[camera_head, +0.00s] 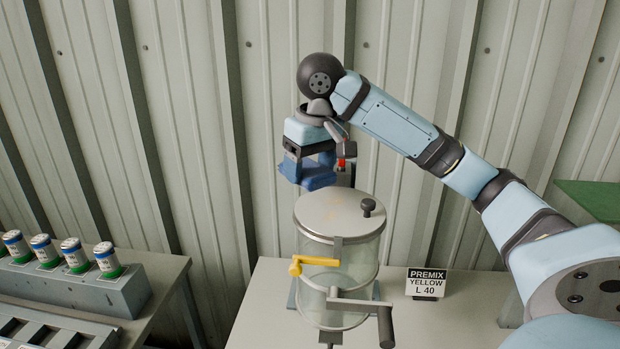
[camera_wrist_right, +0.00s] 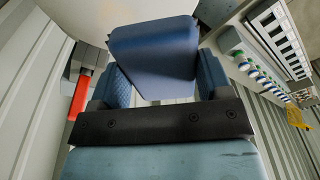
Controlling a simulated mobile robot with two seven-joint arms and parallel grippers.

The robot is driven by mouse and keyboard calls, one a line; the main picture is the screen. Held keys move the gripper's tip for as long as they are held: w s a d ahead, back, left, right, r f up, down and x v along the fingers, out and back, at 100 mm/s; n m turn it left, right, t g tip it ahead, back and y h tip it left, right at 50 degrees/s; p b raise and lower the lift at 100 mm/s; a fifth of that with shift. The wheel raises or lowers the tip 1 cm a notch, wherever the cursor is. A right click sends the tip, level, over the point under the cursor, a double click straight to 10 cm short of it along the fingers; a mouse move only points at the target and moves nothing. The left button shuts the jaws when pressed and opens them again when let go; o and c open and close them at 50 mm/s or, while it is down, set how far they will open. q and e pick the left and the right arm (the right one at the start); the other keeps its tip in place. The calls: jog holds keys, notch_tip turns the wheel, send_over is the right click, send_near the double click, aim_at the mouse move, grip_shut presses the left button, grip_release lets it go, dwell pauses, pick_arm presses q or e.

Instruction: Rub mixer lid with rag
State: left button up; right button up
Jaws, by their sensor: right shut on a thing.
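The mixer (camera_head: 338,268) is a clear cylinder on the table with a flat grey lid (camera_head: 330,212) on top. The lid has a dark knob (camera_head: 368,206) near its right side. My right gripper (camera_head: 308,160) is shut on a blue rag (camera_head: 310,176) behind the lid's far left edge. I cannot tell whether the rag touches the lid or hangs above it. In the right wrist view the folded rag (camera_wrist_right: 155,52) sits between the two blue fingers. My left gripper is out of view.
A red part (camera_head: 346,152) shows beside my right gripper. Several jars (camera_head: 75,254) stand at left. A corrugated wall is behind.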

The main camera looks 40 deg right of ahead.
aim_at(308, 167)
jog(key=shift+r, duration=0.6)
jog(key=shift+r, duration=0.1)
jog(key=shift+r, duration=1.4)
